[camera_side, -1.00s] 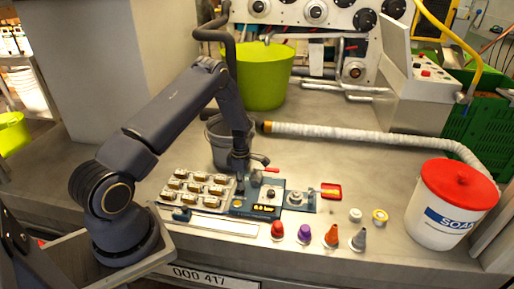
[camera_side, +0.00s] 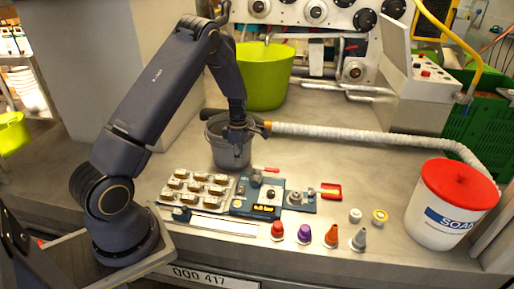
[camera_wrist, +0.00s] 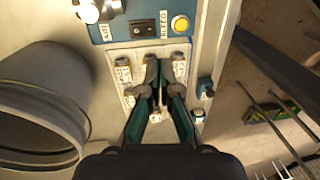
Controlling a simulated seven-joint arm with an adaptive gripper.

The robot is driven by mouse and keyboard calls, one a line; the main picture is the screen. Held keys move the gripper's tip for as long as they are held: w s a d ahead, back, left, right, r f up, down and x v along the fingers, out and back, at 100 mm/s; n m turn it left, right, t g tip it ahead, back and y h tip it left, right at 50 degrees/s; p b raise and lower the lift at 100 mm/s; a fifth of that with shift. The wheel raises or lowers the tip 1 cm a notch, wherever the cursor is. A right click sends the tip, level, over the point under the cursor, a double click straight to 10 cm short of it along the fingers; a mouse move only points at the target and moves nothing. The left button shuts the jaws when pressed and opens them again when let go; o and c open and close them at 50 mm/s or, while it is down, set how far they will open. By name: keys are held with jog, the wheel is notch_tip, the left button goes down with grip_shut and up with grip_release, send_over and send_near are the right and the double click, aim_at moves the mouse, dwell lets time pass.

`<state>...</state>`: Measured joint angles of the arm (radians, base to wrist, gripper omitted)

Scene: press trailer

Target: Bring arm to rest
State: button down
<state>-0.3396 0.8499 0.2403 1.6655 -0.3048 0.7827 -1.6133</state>
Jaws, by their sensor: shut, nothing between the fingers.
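My gripper (camera_side: 241,136) hangs in the side view at the grey bucket, above the bench and behind the small blue press plate (camera_side: 242,207). Its lower part overlaps the bucket in the picture, and I cannot tell whether they touch. In the wrist view my gripper (camera_wrist: 159,66) shows two dark green fingers reaching up the picture, shut and empty. Beyond the fingers lies a panel with a blue top (camera_wrist: 150,18), small switches and a yellow button (camera_wrist: 180,23).
The grey bucket (camera_side: 231,155) stands close to my gripper; it also fills the left of the wrist view (camera_wrist: 45,95). A tray of moulded pieces (camera_side: 208,190), several coloured nozzles (camera_side: 304,233), a white hose (camera_side: 350,132) and a red-lidded tub (camera_side: 440,218) are on the bench.

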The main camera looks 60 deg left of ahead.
jog(key=shift+s+r, duration=0.1)
jog(key=shift+r, duration=0.7)
